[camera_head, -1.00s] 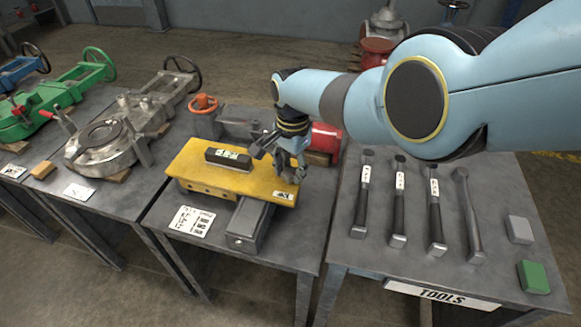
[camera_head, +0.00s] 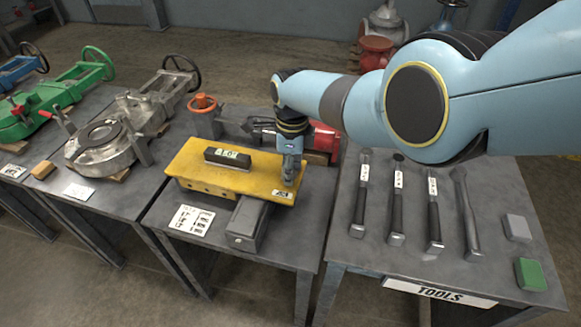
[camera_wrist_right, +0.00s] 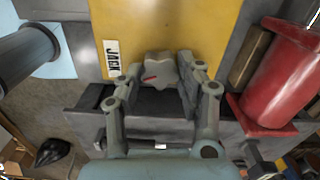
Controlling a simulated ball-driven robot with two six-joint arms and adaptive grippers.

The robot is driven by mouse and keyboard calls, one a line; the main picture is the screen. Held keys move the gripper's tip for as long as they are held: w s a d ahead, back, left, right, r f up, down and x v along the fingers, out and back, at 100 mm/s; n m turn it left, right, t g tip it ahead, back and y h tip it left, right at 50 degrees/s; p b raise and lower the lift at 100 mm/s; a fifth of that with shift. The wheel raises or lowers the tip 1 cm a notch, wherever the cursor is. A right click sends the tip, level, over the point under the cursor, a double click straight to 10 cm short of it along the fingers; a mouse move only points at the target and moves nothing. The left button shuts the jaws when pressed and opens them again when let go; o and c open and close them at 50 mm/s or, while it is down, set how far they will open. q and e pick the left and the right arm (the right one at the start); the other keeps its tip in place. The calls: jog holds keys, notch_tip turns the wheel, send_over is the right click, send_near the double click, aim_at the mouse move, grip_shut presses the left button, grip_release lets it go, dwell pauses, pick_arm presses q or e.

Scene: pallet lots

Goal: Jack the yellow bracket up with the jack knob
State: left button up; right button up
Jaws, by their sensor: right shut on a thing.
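The yellow bracket (camera_head: 201,160) lies on the middle table in the head view, and its yellow top also fills the upper middle of the right wrist view (camera_wrist_right: 180,22). The grey jack knob (camera_wrist_right: 161,70), with a red mark, is beside a "JACK" label (camera_wrist_right: 112,59) at the bracket's edge. My right gripper (camera_head: 289,178) points down at the bracket's right end. In the right wrist view its fingers (camera_wrist_right: 161,75) are shut on the knob from both sides. In the head view the gripper hides the knob. My left gripper is out of view.
A black labelled block (camera_head: 227,157) sits on the bracket, and a grey bar (camera_head: 248,222) extends from beneath it. A red part (camera_head: 325,138) stands behind the gripper. Hammers lie on the tools table (camera_head: 335,232) at right. A silver valve (camera_head: 100,148) is on the left table.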

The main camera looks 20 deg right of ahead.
jog(key=m, duration=0.4)
jog(key=shift+s+m, duration=0.15)
jog(key=shift+m, duration=0.15)
jog(key=shift+s+a+f+m, duration=0.1)
jog(key=shift+a+m, duration=0.05)
jog(key=shift+m, duration=2.05)
jog(key=o, duration=1.2)
jog(key=shift+c, duration=0.2)
jog(key=shift+w, duration=0.2)
jog(key=shift+r, duration=0.7)
notch_tip(320, 180, up, 11)
jog(key=shift+s+f, duration=0.15)
